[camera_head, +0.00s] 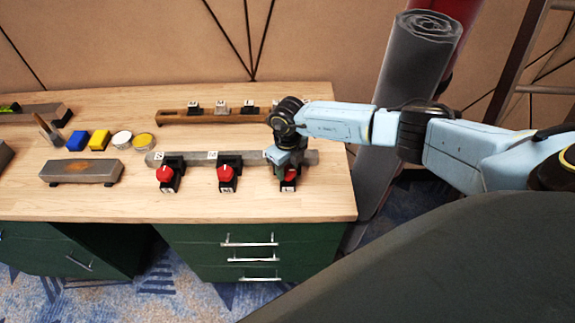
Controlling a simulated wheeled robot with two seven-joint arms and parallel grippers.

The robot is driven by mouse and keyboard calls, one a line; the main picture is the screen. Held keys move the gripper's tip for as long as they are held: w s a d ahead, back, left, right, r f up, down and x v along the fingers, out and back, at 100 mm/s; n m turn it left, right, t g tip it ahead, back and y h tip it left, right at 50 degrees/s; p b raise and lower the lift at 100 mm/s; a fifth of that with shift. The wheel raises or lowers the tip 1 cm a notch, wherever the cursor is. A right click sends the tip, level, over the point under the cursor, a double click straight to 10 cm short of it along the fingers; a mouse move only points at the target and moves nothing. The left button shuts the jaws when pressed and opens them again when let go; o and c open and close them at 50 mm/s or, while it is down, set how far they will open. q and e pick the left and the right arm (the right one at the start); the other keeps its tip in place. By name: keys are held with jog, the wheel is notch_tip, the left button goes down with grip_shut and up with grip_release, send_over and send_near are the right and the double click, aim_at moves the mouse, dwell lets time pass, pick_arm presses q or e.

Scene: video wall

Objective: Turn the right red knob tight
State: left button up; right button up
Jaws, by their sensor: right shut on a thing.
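A grey bar (199,158) lies along the front part of the wooden desk and bears three red knobs on black mounts. The left red knob (164,174) and the middle red knob (226,173) are in full view. The right red knob (291,176) is partly hidden under my right gripper (288,170). My right gripper points down and is shut on this right knob; its fingertips are largely hidden by the wrist. My left gripper is not in view.
The wooden desk (100,207) has a wooden bar (207,117) with black clips behind the grey one. A grey block (80,171), blue block (77,140), yellow block (99,140) and round tins (143,143) stand left. A grey roll (400,100) stands right of the desk.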

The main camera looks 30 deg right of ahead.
aim_at(287, 170)
jog(key=shift+m, duration=0.9)
jog(key=o, duration=1)
jog(key=shift+c, duration=0.2)
notch_tip(287, 170, up, 14)
jog(key=shift+f, duration=0.25)
